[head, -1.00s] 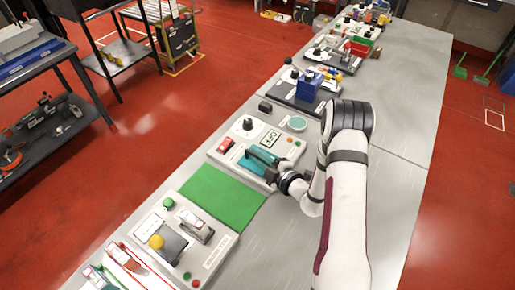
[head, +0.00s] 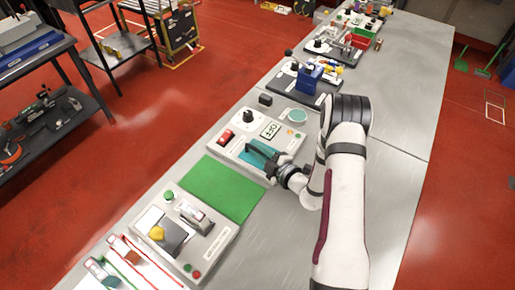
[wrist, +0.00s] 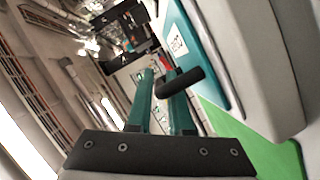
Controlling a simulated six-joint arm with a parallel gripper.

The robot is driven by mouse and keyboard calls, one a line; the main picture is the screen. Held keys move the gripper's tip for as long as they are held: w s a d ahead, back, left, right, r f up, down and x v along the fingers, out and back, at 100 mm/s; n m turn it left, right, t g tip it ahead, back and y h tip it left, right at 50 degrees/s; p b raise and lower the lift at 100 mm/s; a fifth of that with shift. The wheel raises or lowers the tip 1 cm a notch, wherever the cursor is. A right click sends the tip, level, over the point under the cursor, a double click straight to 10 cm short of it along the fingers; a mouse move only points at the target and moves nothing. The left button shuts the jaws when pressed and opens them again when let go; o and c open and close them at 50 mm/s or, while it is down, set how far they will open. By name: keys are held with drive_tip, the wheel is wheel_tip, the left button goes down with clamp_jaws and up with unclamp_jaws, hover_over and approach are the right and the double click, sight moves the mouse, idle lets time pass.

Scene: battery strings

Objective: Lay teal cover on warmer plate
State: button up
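A flat teal panel (head: 252,163), which I take to be the teal cover, lies on the grey device with a red switch (head: 226,137). A teal surface (wrist: 202,50) also shows at the upper right of the wrist view. My gripper (head: 262,149) is low over the device, its fingers lying across the panel. A black cylinder (wrist: 180,82) overlaps the right finger. Contact with the panel cannot be told.
A green mat (head: 222,188) lies on the bench beside the device. A second grey device (head: 215,235) with a yellow knob (head: 156,233) is nearer. A blue block (head: 308,77) stands farther back. The grey bench (head: 395,125) is clear at the right.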

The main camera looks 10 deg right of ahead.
drive_tip(key=o, duration=0.4)
drive_tip(key=v, duration=1.5)
drive_tip(key=shift+s+d+r, duration=0.1)
drive_tip(key=shift+s+d, duration=0.05)
drive_tip(key=shift+s, duration=0.2)
